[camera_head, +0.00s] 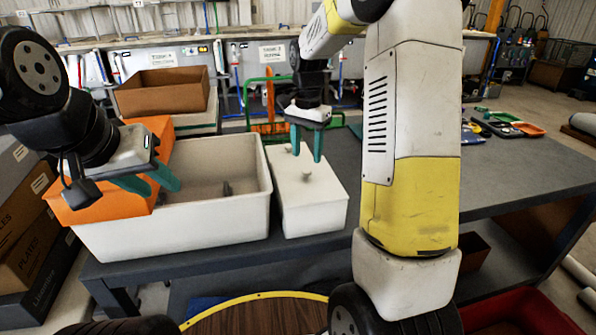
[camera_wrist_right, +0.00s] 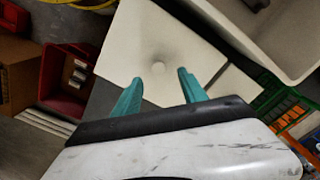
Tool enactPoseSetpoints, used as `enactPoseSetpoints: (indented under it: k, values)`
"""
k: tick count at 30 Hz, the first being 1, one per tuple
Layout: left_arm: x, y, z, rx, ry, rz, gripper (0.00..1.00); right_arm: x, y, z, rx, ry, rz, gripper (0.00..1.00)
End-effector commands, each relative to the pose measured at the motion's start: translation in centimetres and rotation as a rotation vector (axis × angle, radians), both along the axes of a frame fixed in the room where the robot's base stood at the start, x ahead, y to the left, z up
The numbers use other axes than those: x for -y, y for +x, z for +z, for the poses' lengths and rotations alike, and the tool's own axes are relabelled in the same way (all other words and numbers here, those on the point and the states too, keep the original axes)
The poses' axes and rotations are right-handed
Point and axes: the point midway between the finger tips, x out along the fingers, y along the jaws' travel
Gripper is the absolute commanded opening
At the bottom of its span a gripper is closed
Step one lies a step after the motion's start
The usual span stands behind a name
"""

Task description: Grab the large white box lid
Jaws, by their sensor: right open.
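The open white tub (camera_head: 180,232) stands close beside the lid. An orange bin (camera_head: 95,208) sits at its left end. A brown box (camera_head: 160,97) is behind. The table (camera_head: 400,190) right of the lid is partly blocked by my right arm. Colourful tools (camera_head: 505,127) lie far right.

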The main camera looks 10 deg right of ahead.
Motion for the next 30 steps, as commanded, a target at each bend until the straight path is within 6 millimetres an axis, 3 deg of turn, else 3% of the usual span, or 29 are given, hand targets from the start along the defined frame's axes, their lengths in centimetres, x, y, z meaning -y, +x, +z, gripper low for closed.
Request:
enactPoseSetpoints:
  k: [10,19,27,30]
  values:
    - [0.0,0.0,0.0,0.000,0.000,0.000,0.36,0.0,-0.3,-4.8,-0.001,0.000,0.001,0.50]
    - [0.0,0.0,0.0,0.000,0.000,0.000,0.36,0.0,-0.3,-5.2,0.001,0.000,0.002,0.50]
    - [0.0,0.0,0.0,0.000,0.000,0.000,0.36,0.0,-0.3,-5.2,0.002,0.001,0.002,0.00]
    - [0.0,0.0,0.0,0.000,0.000,0.000,0.36,0.0,-0.3,-5.2,0.002,0.001,0.002,0.00]
